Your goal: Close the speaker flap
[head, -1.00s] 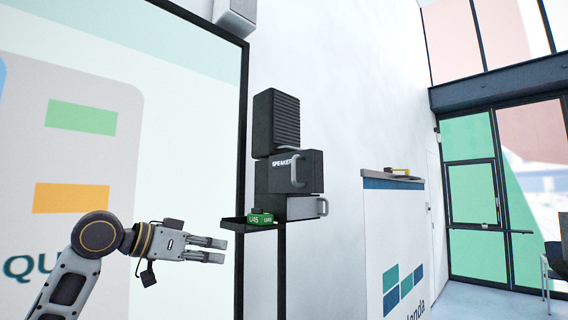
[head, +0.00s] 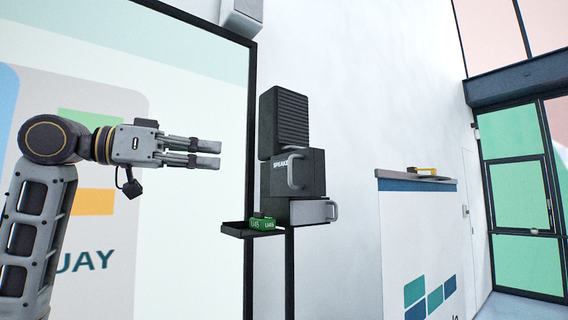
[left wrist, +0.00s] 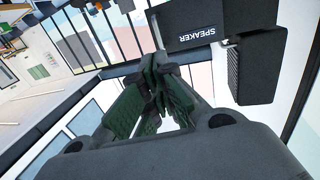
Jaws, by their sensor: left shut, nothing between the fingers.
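A dark box marked SPEAKER (head: 308,172), with a grey handle on its front, sits in a stack on a post in the head view. A ridged dark block (head: 284,122) sits above it. I cannot tell for sure how far the speaker flap stands open. My left gripper (head: 219,155) is shut and empty, left of the stack, near the height of the SPEAKER label and apart from it. In the left wrist view, the SPEAKER panel (left wrist: 190,24) shows upside down beyond the left gripper's fingers (left wrist: 160,85). My right gripper is not in view.
Below the speaker box is a grey unit (head: 312,212) with a handle. A black tray (head: 236,229) holding a green item (head: 262,222) juts left below. A white counter (head: 400,240) stands right. A large screen (head: 200,70) fills the left.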

